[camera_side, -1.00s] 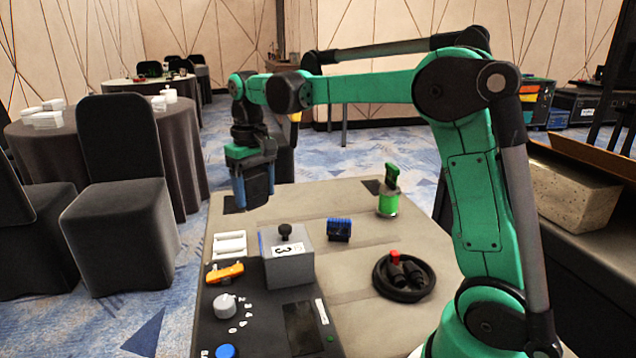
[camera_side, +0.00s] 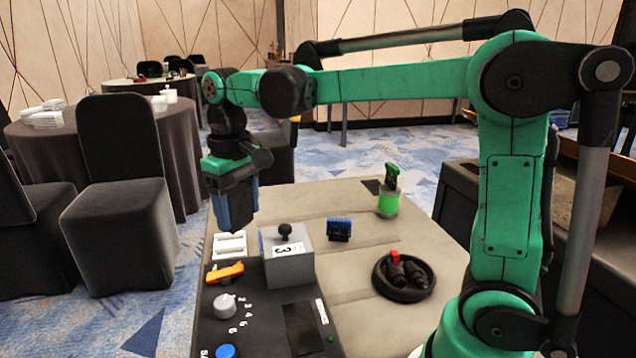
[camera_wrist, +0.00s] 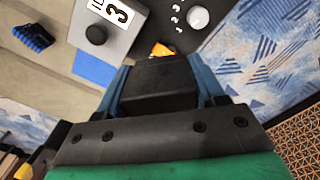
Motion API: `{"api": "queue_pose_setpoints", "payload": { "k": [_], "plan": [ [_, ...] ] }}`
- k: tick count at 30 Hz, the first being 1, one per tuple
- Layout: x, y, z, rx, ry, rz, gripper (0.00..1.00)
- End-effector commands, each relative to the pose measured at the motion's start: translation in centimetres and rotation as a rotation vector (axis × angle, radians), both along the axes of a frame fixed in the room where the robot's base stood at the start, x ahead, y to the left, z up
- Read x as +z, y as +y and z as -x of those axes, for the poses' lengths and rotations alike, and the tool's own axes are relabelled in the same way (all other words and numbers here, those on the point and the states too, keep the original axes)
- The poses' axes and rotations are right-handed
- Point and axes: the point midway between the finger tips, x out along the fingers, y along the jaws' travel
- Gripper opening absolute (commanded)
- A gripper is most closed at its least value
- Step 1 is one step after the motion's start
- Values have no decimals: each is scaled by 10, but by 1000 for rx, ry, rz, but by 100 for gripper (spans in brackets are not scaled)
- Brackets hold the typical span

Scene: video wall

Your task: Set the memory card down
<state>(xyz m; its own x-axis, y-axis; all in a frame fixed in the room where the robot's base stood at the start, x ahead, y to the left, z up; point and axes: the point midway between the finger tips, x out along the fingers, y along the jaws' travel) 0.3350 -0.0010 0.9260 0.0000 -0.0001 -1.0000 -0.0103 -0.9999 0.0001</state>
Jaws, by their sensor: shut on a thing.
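My gripper (camera_side: 237,222) points down, its blue fingers above and just behind the white slotted piece (camera_side: 230,246) on the left part of the table. In the wrist view my gripper (camera_wrist: 158,65) has a dark block (camera_wrist: 160,84) between its two blue fingers, and it is shut on it. I take this block to be the memory card; no label or contacts show. In the side view the fingers mostly hide it. It appears held in the air, but its exact height above the table is unclear.
A grey box marked 3 (camera_side: 288,262) with a black knob stands right of my gripper. An orange handle (camera_side: 225,273), a white dial (camera_side: 224,305) and a blue button (camera_side: 227,351) are nearer.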

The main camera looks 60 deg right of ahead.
Motion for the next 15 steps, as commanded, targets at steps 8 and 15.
{"api": "queue_pose_setpoints", "payload": {
  "k": [8, 15],
  "plan": [
    [-12, -20, -50, -229, 0, 0, 12],
    [-46, -51, -102, -536, 0, 0, 12]
  ]
}}
